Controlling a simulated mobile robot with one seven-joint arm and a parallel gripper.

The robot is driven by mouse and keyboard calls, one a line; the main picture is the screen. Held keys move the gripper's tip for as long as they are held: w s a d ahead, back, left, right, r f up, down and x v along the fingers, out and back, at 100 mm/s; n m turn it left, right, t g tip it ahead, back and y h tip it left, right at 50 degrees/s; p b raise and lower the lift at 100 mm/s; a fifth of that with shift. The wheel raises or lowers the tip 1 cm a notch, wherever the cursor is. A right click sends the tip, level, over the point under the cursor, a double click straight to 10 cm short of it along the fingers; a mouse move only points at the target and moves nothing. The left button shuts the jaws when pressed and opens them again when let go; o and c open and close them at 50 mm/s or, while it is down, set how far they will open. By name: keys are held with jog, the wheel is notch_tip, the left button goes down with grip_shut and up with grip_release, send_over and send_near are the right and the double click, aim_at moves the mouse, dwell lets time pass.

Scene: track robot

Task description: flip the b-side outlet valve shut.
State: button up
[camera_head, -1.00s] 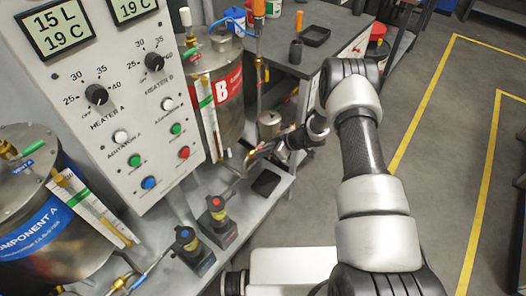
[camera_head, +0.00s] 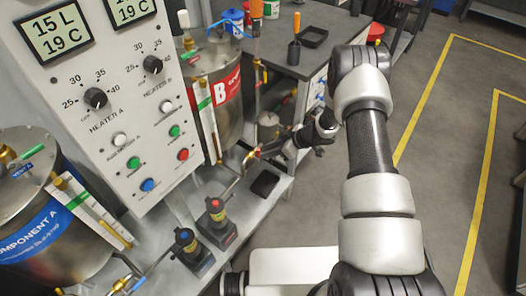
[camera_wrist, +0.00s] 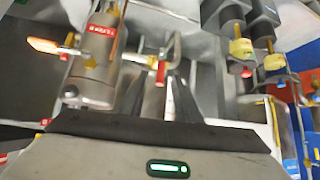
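Tank B (camera_head: 228,92), a steel drum with a red B label, stands behind the control panel. A small valve with yellow and red parts (camera_head: 251,156) sits on the pipework low at its front right; I take it for the B-side outlet valve. In the wrist view a yellow fitting with a red tag (camera_wrist: 161,70) lies just beyond the fingertips, probably the same valve. Its handle angle is unclear. The wrist view shows my gripper's (camera_wrist: 163,85) two fingers spread with nothing held.
A red-topped pump (camera_head: 216,220) and a blue-topped pump (camera_head: 190,248) stand on the bench front. A black tray (camera_head: 265,184) lies below the valve.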

jog(key=p+v, duration=0.1)
jog(key=v, duration=1.2)
